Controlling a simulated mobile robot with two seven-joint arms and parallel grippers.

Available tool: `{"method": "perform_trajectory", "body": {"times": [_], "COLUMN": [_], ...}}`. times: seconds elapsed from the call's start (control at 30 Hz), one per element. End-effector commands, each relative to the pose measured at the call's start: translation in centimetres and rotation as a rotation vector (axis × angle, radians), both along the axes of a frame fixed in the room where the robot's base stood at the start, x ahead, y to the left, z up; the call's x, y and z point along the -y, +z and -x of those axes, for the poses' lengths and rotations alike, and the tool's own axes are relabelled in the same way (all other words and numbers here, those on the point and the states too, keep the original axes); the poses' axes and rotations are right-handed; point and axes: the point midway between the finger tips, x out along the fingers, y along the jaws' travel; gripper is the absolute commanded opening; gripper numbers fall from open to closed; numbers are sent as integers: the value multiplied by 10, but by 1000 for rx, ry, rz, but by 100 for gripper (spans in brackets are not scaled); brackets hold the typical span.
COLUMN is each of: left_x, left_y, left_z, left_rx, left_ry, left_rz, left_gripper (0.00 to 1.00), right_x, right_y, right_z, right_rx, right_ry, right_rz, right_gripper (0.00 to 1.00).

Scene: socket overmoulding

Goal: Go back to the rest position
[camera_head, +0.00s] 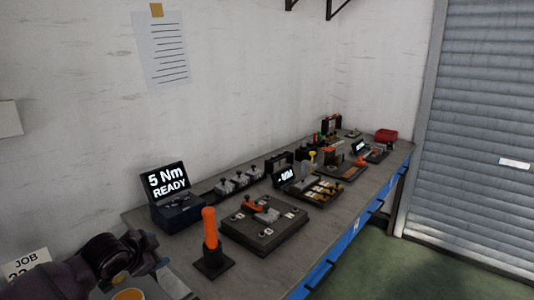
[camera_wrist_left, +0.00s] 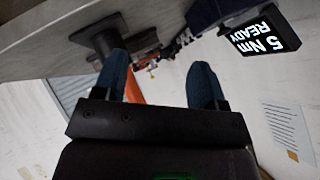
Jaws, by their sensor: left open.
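My left gripper (camera_head: 163,268) is low at the left of the head view, at the near end of the bench, partly cut off by the frame. In the left wrist view its two blue fingers (camera_wrist_left: 160,78) are spread apart with nothing held between them. The orange-handled tool (camera_head: 210,228) stands upright in its black base on the bench, to the right of the gripper and apart from it. In the tilted wrist view its orange handle (camera_wrist_left: 133,88) shows partly hidden behind one finger. My right gripper is not in view.
The grey bench (camera_head: 180,250) runs along the wall. A "5 Nm READY" display (camera_head: 168,182), a dark fixture plate (camera_head: 265,225) and several other fixtures stand on it. A red box (camera_head: 386,135) is at the far end. Green floor (camera_head: 390,265) is clear at right, before a roller shutter (camera_head: 490,120).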

Motion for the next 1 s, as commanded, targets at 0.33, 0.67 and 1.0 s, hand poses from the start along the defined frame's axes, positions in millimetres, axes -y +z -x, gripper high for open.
{"method": "perform_trajectory", "body": {"times": [0.33,0.67,1.0], "left_x": [44,39,18], "left_y": [-53,-104,-172], "left_z": [83,184,307], "left_rx": [198,236,86], "left_ry": [103,272,525], "left_rz": [355,503,531], "left_gripper": [65,65,65], "right_x": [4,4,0], "right_y": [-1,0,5], "right_z": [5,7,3], "right_rx": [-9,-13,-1], "right_ry": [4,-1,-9], "right_rz": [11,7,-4], "right_gripper": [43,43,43]}}
